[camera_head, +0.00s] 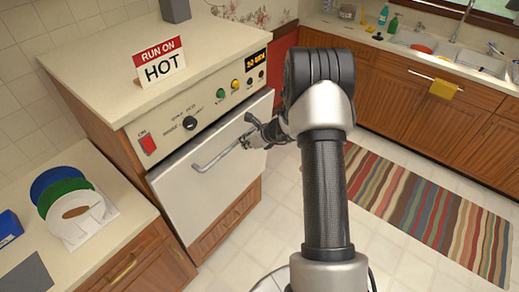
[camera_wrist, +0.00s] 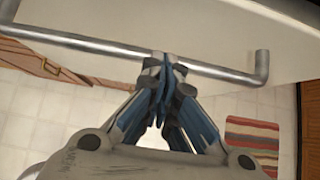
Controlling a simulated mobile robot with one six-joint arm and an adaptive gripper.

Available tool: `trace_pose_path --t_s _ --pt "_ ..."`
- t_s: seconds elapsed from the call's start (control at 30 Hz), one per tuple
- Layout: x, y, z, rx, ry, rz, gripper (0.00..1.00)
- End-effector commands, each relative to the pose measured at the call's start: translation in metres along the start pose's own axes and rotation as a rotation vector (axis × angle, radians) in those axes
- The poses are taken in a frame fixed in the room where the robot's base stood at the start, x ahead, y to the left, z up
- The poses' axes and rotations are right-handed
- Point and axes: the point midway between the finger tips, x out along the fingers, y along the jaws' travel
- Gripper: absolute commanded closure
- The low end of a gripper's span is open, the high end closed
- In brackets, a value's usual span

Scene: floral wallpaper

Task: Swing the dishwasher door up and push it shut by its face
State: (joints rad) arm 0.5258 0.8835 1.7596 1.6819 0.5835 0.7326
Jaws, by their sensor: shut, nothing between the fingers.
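The dishwasher door (camera_head: 215,175) is a pale flat panel with a long bar handle (camera_head: 222,150). It stands upright, or nearly so, below the control panel; I cannot tell whether a small gap is left along its top edge. My gripper (camera_head: 249,127) is at the right end of the handle, in front of the door face. In the wrist view my gripper (camera_wrist: 166,62) has its fingertips together at the handle bar (camera_wrist: 90,45), with the door face (camera_wrist: 210,35) beyond. Nothing is held between the fingers. Whether the fingertips touch the bar or door is unclear.
The control panel (camera_head: 205,107) with knobs sits above the door, under a counter bearing a "RUN ON HOT" sign (camera_head: 160,62). A plate rack (camera_head: 80,218) stands on the lower left counter. A striped rug (camera_head: 425,205) lies right on open tiled floor.

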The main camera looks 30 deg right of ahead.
Motion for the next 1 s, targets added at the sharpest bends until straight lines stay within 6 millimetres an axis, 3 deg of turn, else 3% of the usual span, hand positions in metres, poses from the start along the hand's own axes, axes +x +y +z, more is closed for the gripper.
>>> trace_pose_path --t_s 0.2,0.4,1.0 --pt "0.018 0.000 0.032 -0.002 -0.001 0.001 1.00" --pt "0.028 0.001 0.047 -0.003 -0.002 0.001 1.00" --pt "0.032 0.002 0.055 -0.003 -0.010 0.003 1.00"
